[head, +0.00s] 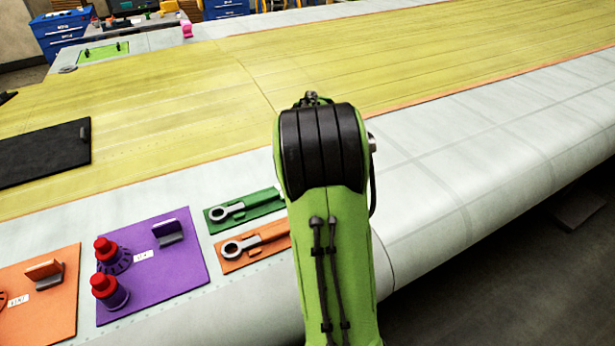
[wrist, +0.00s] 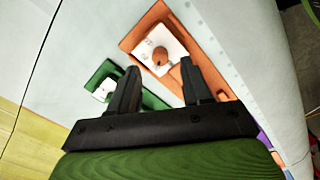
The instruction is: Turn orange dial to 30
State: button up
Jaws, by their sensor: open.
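The orange dial (wrist: 160,55) is a small round orange-brown knob on a white square face with faint marks. The face sits on an orange plate (wrist: 133,38), upper middle in the wrist view. Its setting is too small to read. My gripper (wrist: 160,67) is open and empty, its two black fingers pointing toward the dial, one to each side of it in the picture. Whether they touch it I cannot tell. In the head view my green arm hides the gripper and the dial; part of an orange plate (head: 233,265) with a grey handle shows left of it.
A green plate (wrist: 113,71) with a white piece lies left of the orange plate. In the head view, a purple plate (head: 180,275) with red-topped knobs (head: 105,285) and another orange plate (head: 62,315) lie further left. The wing surface (head: 450,180) right of my arm is clear.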

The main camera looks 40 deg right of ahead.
notch_tip(320, 180, up, 12)
jog(key=p, duration=0.1)
jog(key=shift+r+p, duration=0.15)
jog(key=shift+p, duration=0.2)
jog(key=shift+s+a, duration=0.1)
jog(key=s+a+r+m+t, duration=0.2)
jog(key=a, duration=0.7)
jog(key=s+a+f+m+t+b, duration=0.1)
jog(key=s+a+f+m, duration=0.1)
jog(key=s+a, duration=0.4)
jog(key=s+a+f+m+t+b, duration=0.1)
jog(key=s+a+f+m+t, duration=0.1)
jog(key=s+a+m, duration=0.2)
jog(key=s+a, duration=0.3)
jog(key=shift+s+a+f, duration=0.15)
jog(key=shift+s+a, duration=0.1)
jog(key=shift+a, duration=0.15)
